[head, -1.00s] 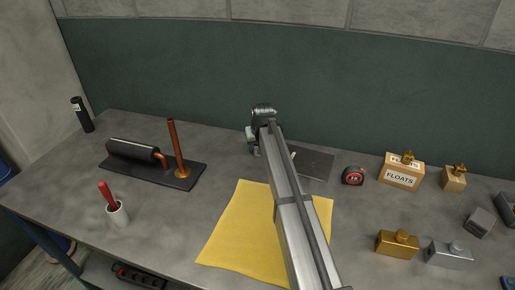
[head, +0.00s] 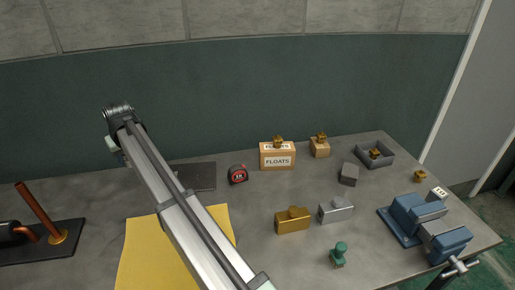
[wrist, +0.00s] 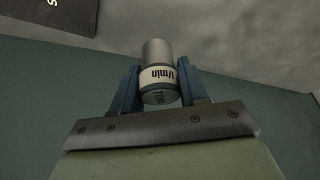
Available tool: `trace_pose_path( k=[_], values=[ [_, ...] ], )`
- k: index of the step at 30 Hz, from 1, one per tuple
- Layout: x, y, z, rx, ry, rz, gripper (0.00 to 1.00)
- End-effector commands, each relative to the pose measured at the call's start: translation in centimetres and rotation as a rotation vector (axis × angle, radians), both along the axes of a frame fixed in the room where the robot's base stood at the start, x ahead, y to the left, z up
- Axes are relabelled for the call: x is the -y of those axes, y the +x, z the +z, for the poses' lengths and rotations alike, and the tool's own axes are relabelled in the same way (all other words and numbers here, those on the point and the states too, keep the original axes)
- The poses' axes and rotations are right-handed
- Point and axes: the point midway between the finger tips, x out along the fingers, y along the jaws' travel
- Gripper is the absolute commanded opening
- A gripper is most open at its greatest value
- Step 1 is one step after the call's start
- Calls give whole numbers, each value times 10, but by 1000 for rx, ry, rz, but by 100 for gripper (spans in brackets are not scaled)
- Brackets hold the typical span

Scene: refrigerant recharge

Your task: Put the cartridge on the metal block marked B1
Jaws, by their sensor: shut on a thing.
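My gripper (wrist: 158,70) is shut on a grey cylinder with a white label (wrist: 160,78), which looks like the cartridge. Its blue fingers press it from both sides in the wrist view. In the head view the end of my arm is raised at the left, before the green wall, and mostly hides the gripper; the cartridge cannot be made out there. A gold metal block (head: 292,225) and a silver metal block (head: 336,212) stand on the right part of the table, each with a raised top. No B1 marking is legible on either.
A yellow cloth (head: 140,262) and dark plate (head: 196,176) lie near my arm. A tape measure (head: 238,174), FLOATS box (head: 277,158), small box (head: 320,148), grey block (head: 348,174), grey tray (head: 388,162), green-handled stamp (head: 338,256) and blue vise (head: 425,222) stand rightward. Copper pipework (head: 42,214) is left.

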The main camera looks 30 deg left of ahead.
Motion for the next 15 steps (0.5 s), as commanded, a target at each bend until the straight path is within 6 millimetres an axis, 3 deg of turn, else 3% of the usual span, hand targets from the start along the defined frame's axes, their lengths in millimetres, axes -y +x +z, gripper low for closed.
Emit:
trace_pose_path(
  k=[4,8,15],
  values=[
    [4,13,0,0,0,-14,10],
    [17,46,0,0,0,-51,10],
    [59,140,4,0,0,-156,10]
  ],
)
